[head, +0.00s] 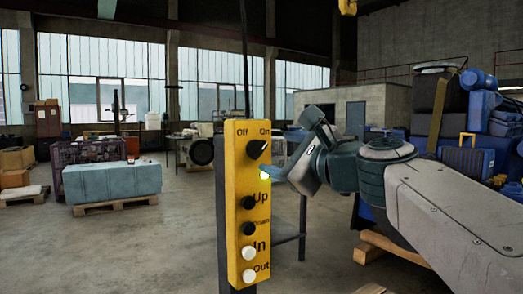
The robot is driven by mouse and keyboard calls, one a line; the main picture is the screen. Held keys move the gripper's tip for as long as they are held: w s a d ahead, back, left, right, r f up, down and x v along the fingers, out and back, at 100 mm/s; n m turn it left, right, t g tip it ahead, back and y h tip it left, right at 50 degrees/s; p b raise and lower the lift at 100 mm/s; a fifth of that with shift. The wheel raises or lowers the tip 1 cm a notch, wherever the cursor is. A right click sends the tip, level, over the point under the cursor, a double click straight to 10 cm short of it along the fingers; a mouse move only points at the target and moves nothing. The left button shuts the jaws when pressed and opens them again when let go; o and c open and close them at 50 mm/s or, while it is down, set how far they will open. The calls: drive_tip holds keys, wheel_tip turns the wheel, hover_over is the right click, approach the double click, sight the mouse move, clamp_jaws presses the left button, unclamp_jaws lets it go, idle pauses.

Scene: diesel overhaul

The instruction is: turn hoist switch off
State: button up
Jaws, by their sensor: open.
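The hoist control box (243,215) is a tall yellow pendant in the middle of the head view, hanging upright on a dark cable. Its black rotary switch (256,150) sits near the top, under the labels Off and On. The knob's pale mark points up and right, toward On. A green light (265,176) glows below the knob. My gripper (271,171) is at the right edge of the box, just below and right of the knob, with nothing seen in it. It is open; its fingers are small and partly hidden, and I cannot tell whether they touch the box.
Below the switch are black Up and Down buttons (248,202) and white In and Out buttons (249,253). A dark stand (290,238) is behind the box. Blue machinery (470,155) is at the right. A covered pallet load (115,183) stands left, with open floor between.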

sight(259, 149)
drive_tip(key=x, duration=0.7)
drive_tip(key=shift+w+a, duration=0.25)
drive_tip(key=shift+w, duration=0.1)
drive_tip(key=c, duration=1)
